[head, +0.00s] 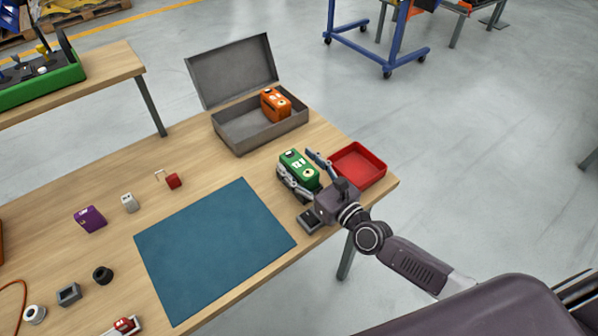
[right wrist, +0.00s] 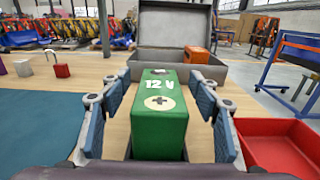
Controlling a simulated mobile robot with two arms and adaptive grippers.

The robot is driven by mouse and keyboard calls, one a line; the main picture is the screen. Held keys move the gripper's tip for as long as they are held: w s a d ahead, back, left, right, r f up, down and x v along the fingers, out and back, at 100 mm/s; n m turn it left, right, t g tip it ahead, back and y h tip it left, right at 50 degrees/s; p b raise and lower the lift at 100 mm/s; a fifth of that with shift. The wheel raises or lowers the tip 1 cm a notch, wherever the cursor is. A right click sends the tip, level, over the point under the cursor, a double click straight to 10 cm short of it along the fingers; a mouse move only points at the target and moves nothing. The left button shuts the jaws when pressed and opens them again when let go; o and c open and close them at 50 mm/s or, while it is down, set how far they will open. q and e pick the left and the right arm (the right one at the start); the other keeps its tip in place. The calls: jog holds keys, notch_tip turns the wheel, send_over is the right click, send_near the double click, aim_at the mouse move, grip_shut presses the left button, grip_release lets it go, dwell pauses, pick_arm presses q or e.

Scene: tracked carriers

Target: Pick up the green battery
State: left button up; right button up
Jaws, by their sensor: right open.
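The green battery (head: 298,168), marked "12 V", stands upright on the wooden table, in front of the grey case and left of the red tray. It also fills the middle of the right wrist view (right wrist: 158,118). My right gripper (head: 301,170) is open, with one finger on each side of the battery. In the right wrist view a gap shows between the battery and each finger pad, wider on the right. The battery's lower part is partly hidden by the gripper in the head view. My left gripper is not in view.
An open grey metal case (head: 240,138) holds an orange battery (head: 275,105) behind the green one. A red tray (head: 375,178) is close on the right. A dark block (head: 310,220) lies just in front of the gripper. A blue mat (head: 215,250) is left, its top clear.

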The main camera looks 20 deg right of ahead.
grip_shut()
jog(key=shift+w+r, duration=0.15)
jog(key=shift+r, duration=0.1)
dwell(0.3)
